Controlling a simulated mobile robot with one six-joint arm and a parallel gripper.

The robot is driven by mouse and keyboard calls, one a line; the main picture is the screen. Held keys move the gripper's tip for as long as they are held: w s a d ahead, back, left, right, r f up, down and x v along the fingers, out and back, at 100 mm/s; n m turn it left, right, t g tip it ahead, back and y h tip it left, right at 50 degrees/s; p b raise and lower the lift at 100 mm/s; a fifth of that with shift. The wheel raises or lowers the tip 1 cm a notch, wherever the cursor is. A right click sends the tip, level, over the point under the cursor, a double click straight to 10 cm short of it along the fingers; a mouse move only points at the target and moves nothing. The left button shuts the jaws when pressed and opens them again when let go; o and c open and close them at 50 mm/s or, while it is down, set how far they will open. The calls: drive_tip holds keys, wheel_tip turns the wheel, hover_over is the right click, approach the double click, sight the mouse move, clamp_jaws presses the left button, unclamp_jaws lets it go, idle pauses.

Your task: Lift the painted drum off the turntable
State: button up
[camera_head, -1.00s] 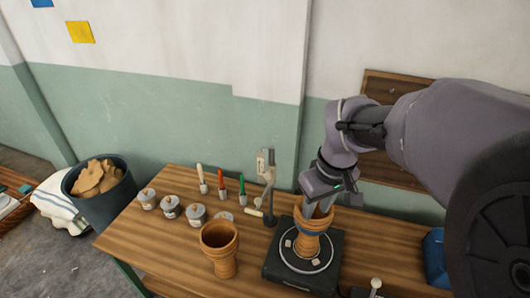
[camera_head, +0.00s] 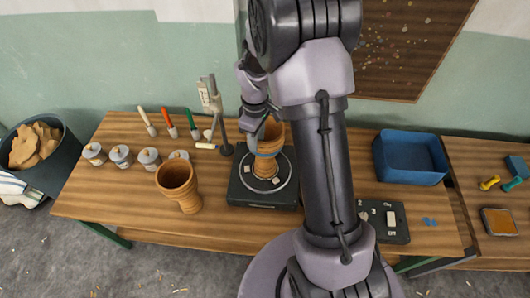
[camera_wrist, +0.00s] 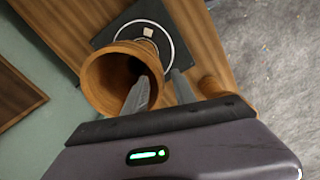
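The painted drum (camera_head: 265,165), orange-brown with a blue band, stands upright on the turntable (camera_head: 241,190), a dark square base with a ringed disc. My gripper (camera_head: 262,132) is at the drum's upper left in the head view, and my arm covers part of that side. In the wrist view, I look into the drum's open mouth (camera_wrist: 108,88). My gripper (camera_wrist: 161,80) straddles the right side of its rim, one finger inside the mouth and one outside. The fingers look apart, with a gap around the wall; contact is unclear. The turntable (camera_wrist: 105,38) shows beyond the drum.
A plain drum (camera_head: 178,187) stands left of the turntable. Several lidded pots (camera_head: 121,156) and upright brushes line the table's left rear. A stand (camera_head: 225,146) is close behind the turntable. A blue bin (camera_head: 408,160) and dark panel (camera_head: 392,222) are at right.

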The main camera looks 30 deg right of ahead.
sight(265, 150)
wheel_tip(265, 150, down, 3)
drive_tip(key=shift+d+f, duration=0.1)
drive_tip(key=shift+c, duration=0.2)
clamp_jaws()
drive_tip(key=shift+w+r, duration=0.1)
drive_tip(key=shift+r, duration=0.1)
idle(0.9)
